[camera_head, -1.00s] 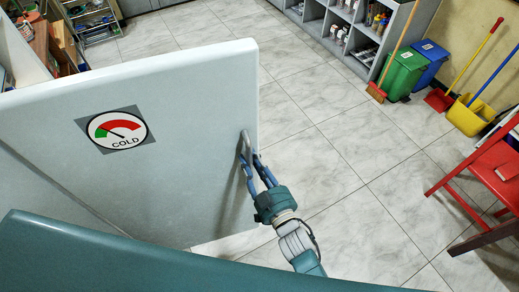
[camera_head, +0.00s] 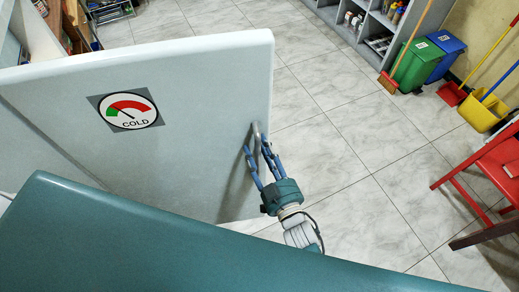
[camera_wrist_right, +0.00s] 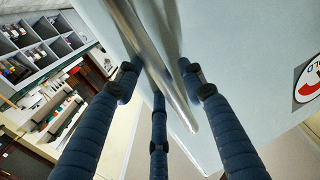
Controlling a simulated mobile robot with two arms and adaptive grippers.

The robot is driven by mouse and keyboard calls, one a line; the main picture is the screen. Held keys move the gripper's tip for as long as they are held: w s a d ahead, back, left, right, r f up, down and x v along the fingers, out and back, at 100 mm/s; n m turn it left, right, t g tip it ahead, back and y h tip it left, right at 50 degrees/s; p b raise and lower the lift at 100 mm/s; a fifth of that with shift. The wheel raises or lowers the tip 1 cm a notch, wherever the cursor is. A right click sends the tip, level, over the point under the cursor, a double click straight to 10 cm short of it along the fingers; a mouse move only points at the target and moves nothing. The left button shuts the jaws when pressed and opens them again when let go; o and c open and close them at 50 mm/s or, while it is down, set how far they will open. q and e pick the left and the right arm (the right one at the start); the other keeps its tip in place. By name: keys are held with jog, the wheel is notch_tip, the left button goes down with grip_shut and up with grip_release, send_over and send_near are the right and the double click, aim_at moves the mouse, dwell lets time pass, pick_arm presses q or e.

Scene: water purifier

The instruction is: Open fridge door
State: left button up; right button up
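The pale fridge door (camera_head: 190,175) fills the left half of the head view, with a round COLD gauge sticker (camera_head: 126,110) on its face. The door's metal handle (camera_head: 255,135) is near its right edge, and the handle crosses the right wrist view as a long bar (camera_wrist_right: 150,55). My right gripper (camera_head: 258,156) is at the handle. Its blue fingers (camera_wrist_right: 158,85) are spread, with the bar passing between them; a firm grip does not show. How far the door stands open is unclear. My left gripper is out of view.
Tiled floor (camera_head: 340,165) is clear to the right of the door. A red chair (camera_head: 485,170) stands at the right edge. A green bin (camera_head: 418,65), blue bin (camera_head: 447,58), brooms and yellow bucket (camera_head: 482,112) stand farther back beside a grey shelf (camera_head: 375,25).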

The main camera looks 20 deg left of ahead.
jog(key=shift+s+d, duration=0.1)
jog(key=v, duration=1.1)
jog(key=shift+s+d, duration=0.3)
